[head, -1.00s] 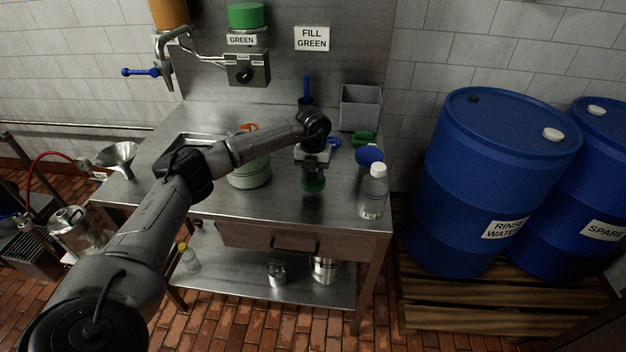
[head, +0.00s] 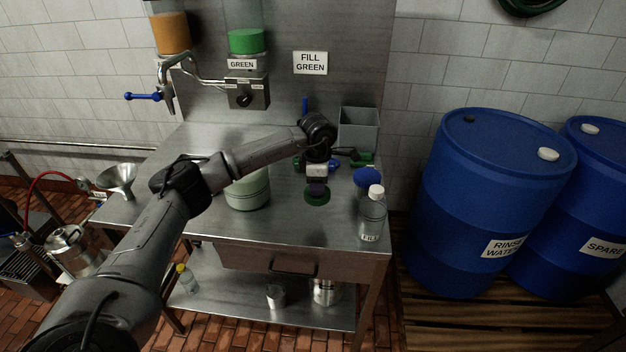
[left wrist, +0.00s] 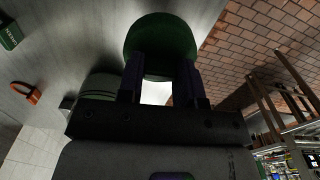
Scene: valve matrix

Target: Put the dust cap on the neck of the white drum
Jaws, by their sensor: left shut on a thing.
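My left gripper (head: 317,188) is above the steel bench, to the right of the white drum, shut on a round green cap. The green cap (head: 317,197) hangs below the fingers; in the left wrist view the cap (left wrist: 160,36) sits across both fingertips. The pale white-green drum (head: 248,192) stands on the bench, apart from the cap. Its top and neck are hidden behind my left arm in the head view. The drum also shows in part in the left wrist view (left wrist: 100,86), behind the left finger. My right gripper is not in view.
A clear bottle (head: 373,215) with a white cap and a blue round-topped item (head: 367,178) stand right of the gripper. A grey bin (head: 358,128) is at the back. An orange item (left wrist: 26,92) lies near the drum. The bench front (head: 290,232) is clear.

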